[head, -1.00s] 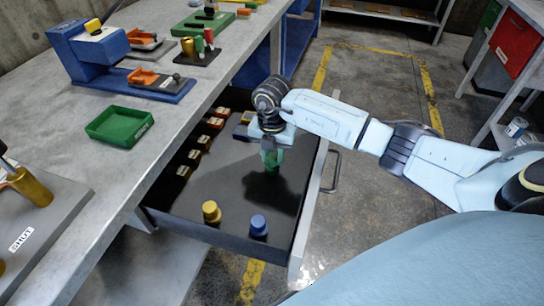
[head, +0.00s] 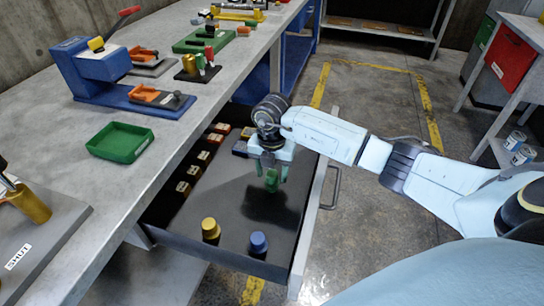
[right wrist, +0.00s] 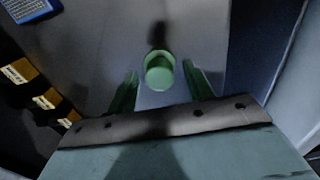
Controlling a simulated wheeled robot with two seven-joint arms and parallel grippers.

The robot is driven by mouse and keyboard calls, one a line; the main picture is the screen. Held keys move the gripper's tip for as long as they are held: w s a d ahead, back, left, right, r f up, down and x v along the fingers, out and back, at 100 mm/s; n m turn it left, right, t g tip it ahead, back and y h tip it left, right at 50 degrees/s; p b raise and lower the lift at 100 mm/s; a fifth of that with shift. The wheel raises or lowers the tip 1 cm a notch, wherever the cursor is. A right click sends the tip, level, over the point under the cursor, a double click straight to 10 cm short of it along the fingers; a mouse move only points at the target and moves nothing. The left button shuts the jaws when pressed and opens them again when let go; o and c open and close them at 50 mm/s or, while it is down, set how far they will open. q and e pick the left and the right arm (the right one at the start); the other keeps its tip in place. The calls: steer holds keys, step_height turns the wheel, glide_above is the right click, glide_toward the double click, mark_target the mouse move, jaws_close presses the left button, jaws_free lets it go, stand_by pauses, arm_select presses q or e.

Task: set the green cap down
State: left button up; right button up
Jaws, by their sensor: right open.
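The green cap (head: 271,184) is in the open drawer (head: 230,205), near its right side. It shows between the fingers in the right wrist view (right wrist: 160,72), with a gap on each side. My right gripper (head: 273,172) is open above the cap, pointing down, with its green fingers spread around it. In the right wrist view the fingertips (right wrist: 162,88) do not touch the cap. Whether the cap's base rests fully on the drawer floor is hard to see. My left gripper is not in view.
A yellow cap (head: 210,229) and a blue cap (head: 258,243) stand in the drawer's near end. Several small labelled blocks (head: 193,172) line its left side. The bench (head: 75,150) holds a green tray (head: 120,142) and a blue press (head: 95,70). The drawer's middle is clear.

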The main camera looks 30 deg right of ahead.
mark_target(271, 174)
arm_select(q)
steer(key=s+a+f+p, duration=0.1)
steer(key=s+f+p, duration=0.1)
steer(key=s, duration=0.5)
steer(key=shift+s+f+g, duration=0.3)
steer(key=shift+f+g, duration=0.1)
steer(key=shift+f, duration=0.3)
arm_select(e)
step_height(271, 174, up, 12)
arm_select(q)
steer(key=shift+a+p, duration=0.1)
steer(key=shift+p, duration=0.2)
arm_select(e)
steer(key=shift+a, duration=0.1)
